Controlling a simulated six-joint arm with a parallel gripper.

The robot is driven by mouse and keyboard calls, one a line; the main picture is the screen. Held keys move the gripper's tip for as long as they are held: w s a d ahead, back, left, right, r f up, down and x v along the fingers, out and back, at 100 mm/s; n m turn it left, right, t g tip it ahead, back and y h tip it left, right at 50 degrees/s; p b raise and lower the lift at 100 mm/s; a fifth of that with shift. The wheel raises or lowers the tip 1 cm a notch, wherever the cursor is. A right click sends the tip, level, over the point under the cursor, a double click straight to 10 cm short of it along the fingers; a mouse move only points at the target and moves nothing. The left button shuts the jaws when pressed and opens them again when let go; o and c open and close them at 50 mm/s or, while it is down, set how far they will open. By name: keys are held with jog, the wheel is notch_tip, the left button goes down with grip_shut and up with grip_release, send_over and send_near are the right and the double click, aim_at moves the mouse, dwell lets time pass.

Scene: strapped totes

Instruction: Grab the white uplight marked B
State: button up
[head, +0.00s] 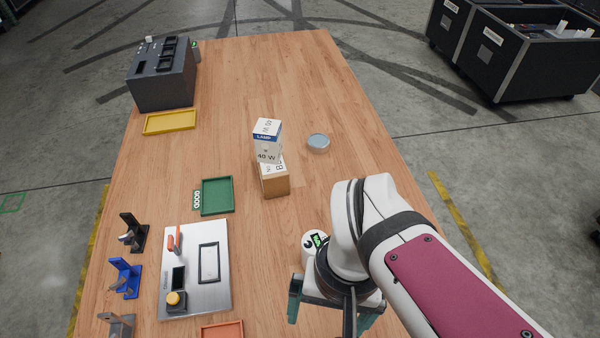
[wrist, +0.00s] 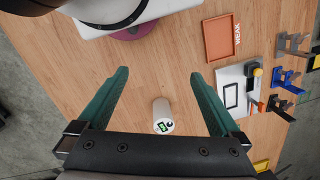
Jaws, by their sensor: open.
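A white cylinder (head: 312,240), which looks like the uplight, is on the table just beyond my gripper in the head view, partly hidden by my wrist. In the wrist view the white cylinder (wrist: 162,112) shows a round end with a green label and a dark mark; I cannot read a letter B on it. My gripper (wrist: 158,74) is open and empty, with one green finger on each side of the cylinder in the picture and visible gaps to both. In the head view my gripper (head: 330,312) is low at the table's near right.
A lamp carton (head: 267,151) rests on a brown box (head: 275,182). Nearby are a grey round tin (head: 318,142), a green tray (head: 217,196) and a metal plate (head: 214,270) with switches. Several small stands line the left edge. An orange tray (wrist: 219,40) lies beside the plate.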

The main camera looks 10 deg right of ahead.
jog(key=w+d+f+n+g+h, duration=0.1)
jog(key=w+f+n+g+h, duration=0.2)
jog(key=n+h, duration=0.45)
jog(key=n+t+h, duration=0.7)
jog(key=n+t, duration=0.2)
jog(key=n, duration=1)
send_near(311, 240)
jog(key=shift+y, duration=0.25)
jog(key=x, duration=0.5)
jog(key=f+x, duration=0.1)
jog(key=x, duration=0.3)
jog(key=s+x, duration=0.1)
jog(key=x, duration=0.4)
jog(key=shift+w+d+f, duration=0.1)
jog(key=shift+f, duration=0.45)
grip_shut()
